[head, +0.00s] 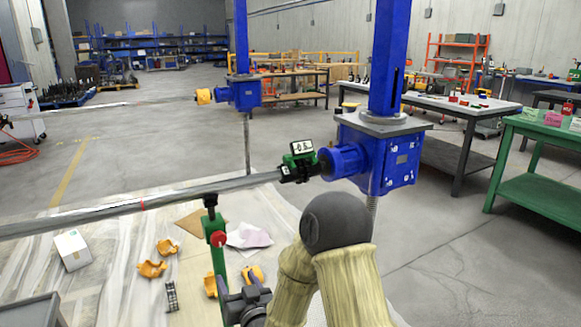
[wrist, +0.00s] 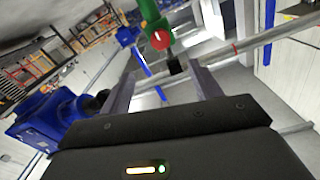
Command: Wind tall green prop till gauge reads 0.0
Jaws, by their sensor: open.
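The tall green prop (head: 218,258) stands upright in the head view, with a red knob (head: 218,239) and a black top. The top is just under the long grey shaft (head: 150,200); I cannot tell whether they touch. The green gauge (head: 300,152) sits on the shaft beside the blue jack (head: 380,150); its tilted display may show about -0.5, too small to be sure. My gripper (head: 246,298) is low by the prop's post. In the wrist view my open gripper (wrist: 160,70) has the prop's red knob (wrist: 160,40) beyond its fingertips, nothing between them.
Orange pieces (head: 152,268), a white box (head: 72,250) and papers lie on the sheeted floor at left. A second blue jack (head: 243,92) stands behind. A green table (head: 545,155) and a grey workbench (head: 445,120) are at right. Open floor lies between.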

